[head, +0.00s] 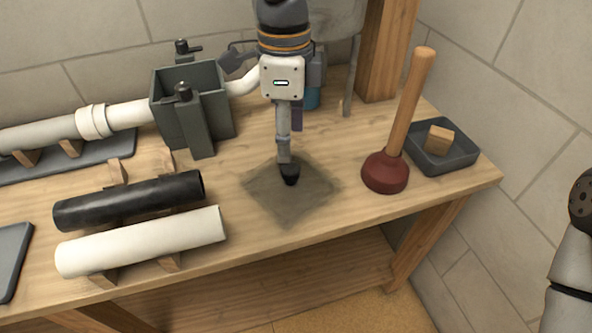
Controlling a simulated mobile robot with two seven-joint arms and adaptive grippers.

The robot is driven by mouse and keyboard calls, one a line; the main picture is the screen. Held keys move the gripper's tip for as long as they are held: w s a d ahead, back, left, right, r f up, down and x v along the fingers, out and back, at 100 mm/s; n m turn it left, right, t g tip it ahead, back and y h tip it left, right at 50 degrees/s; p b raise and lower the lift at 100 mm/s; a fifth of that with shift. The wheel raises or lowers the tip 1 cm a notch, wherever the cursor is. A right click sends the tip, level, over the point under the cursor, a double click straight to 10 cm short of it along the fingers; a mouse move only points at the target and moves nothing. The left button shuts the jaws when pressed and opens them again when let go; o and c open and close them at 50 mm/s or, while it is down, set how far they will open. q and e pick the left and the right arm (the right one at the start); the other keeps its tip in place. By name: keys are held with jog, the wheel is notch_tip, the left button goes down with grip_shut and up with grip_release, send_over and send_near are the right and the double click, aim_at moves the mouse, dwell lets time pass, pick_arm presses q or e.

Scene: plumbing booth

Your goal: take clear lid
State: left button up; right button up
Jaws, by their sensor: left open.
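A flat, thin, grey, see-through-looking square (262,188) lies on the wooden bench near its middle. I cannot tell for sure whether it is the clear lid or a cloth, and no other clear lid shows plainly. My left gripper (289,174) points down with its dark fingertips over the back half of this square. It is open and seen side-on, so one finger mostly hides the other. I cannot tell whether the fingertips touch the square. A dark grey box (193,118) with an open top stands behind and left of the gripper. My right gripper is out of view.
White pipe (130,114) runs into the box from the left. A black pipe (130,202) and a white pipe (140,242) lie on wooden cradles at front left. A plunger (386,171) stands on the right beside a dark tray (462,165) holding a wooden block (439,139).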

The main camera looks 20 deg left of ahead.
aim_at(290, 168)
pick_arm(q)
jog(key=f, duration=0.9)
jog(key=shift+d+b, duration=0.2)
jog(key=shift+b, duration=0.15)
jog(key=shift+r, duration=0.1)
grip_shut()
